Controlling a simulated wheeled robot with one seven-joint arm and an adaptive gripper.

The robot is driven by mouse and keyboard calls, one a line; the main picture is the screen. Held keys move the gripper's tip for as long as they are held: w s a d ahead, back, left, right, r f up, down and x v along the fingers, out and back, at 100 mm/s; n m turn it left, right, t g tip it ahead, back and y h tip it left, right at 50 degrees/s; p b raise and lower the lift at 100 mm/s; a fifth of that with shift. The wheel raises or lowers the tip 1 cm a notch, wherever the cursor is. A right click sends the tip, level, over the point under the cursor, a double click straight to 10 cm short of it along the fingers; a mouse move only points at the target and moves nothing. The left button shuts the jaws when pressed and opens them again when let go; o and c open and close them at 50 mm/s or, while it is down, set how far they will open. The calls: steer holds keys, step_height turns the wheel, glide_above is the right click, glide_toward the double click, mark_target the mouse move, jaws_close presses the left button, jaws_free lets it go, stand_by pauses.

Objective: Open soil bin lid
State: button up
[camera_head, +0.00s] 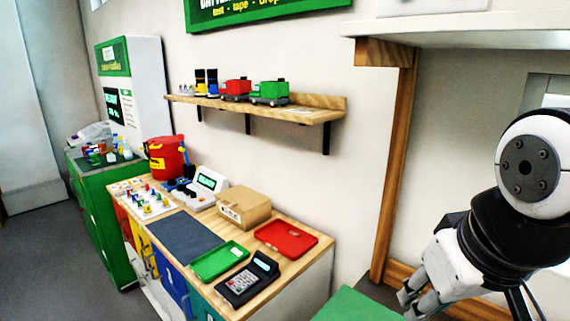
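A flat green surface (352,305) shows at the bottom edge, below the wooden post. It may be the soil bin's lid, but no label shows and most of it is cut off by the frame. My gripper (416,301) is at the lower right, just right of this green surface, and points down and left. Its fingers are partly cut off at the bottom edge, so their opening is unclear. No object shows in it. I cannot tell the height between gripper and green surface.
A wooden counter (291,268) stands left, with a green tray (218,261), red tray (286,237), calculator-like device (246,281) and cardboard box (243,207). Coloured fronts line its side. A wooden post (392,165) and white overhead shelf (460,32) stand near my arm. Grey floor is free at left.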

steer(key=shift+s+d+r+m+t, duration=0.15)
steer(key=shift+s+r+m+t, duration=0.15)
steer(key=shift+s, duration=0.25)
steer(key=shift+s+d+r+m+t, duration=0.1)
steer(key=shift+s+d+r+m, duration=0.1)
steer(key=shift+s+r, duration=0.25)
steer(key=shift+s, duration=0.3)
steer(key=c, duration=0.3)
jaws_close()
steer(key=w+a+f+n+g+h+p, duration=0.3)
steer(key=w+f+n, duration=0.45)
steer(key=n, duration=0.65)
steer(key=w+a+f+n+p, duration=0.1)
steer(key=w+a+f+n, duration=0.1)
steer(key=a+f+n, duration=1)
step_height(320, 180, down, 8)
steer(key=w+d+n, duration=0.1)
steer(key=shift+w+f+y, duration=0.2)
steer(key=shift+w+y, duration=0.1)
steer(key=shift+w, duration=0.1)
